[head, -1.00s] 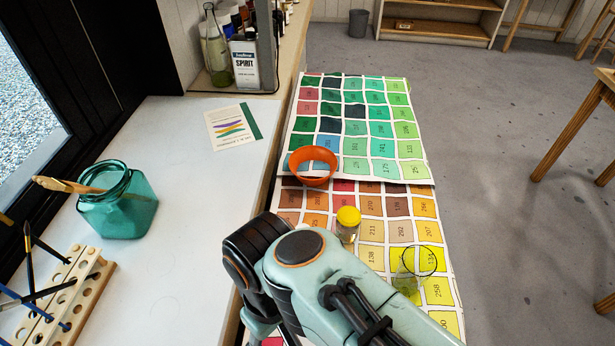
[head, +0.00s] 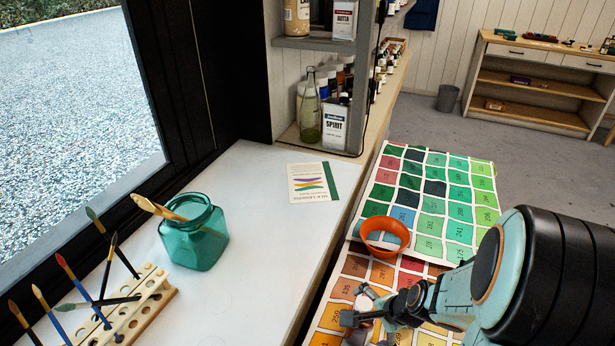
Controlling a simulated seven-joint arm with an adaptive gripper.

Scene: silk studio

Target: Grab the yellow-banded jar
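My gripper (head: 352,322) is low in the head view, over the front part of the colour chart (head: 335,300). Its fingers are small and partly overlapped by other parts of my arm, so I cannot tell whether they are open or shut. I cannot make out a yellow-banded jar now. The spot on the chart where a small yellow-topped jar stood earlier is behind my arm and gripper.
An orange bowl (head: 385,236) sits on the chart just beyond my gripper. On the white table are a teal glass jar (head: 194,240) with a wooden tool, a brush rack (head: 150,300) and a printed card (head: 308,183). A shelf (head: 310,45) with bottles stands behind.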

